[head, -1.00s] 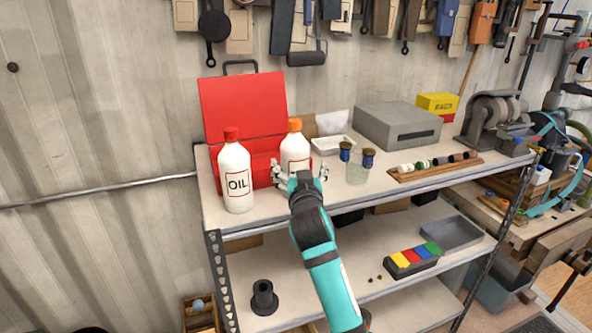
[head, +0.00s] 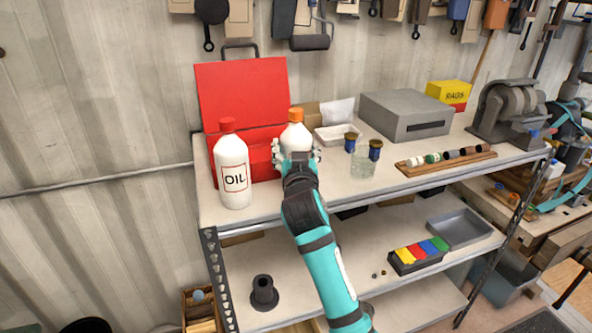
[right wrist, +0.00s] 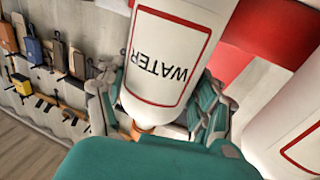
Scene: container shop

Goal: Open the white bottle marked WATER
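The white WATER bottle (head: 296,133) stands upright on the top shelf, with an orange cap (head: 296,114). In the right wrist view the bottle (right wrist: 172,58) shows its red-framed label upside down, and the cap (right wrist: 141,128) is partly hidden. My right gripper (head: 297,155) is at the front of the bottle, hiding its lower part. Its fingers lie on both sides of the bottle (right wrist: 160,106), close against it; I cannot tell whether they press on it. My left gripper is not in view.
A white OIL bottle (head: 233,172) with a red cap stands close on the left. An open red toolbox (head: 240,100) is behind both bottles. A glass jar (head: 363,162) and a white tray (head: 336,138) are to the right.

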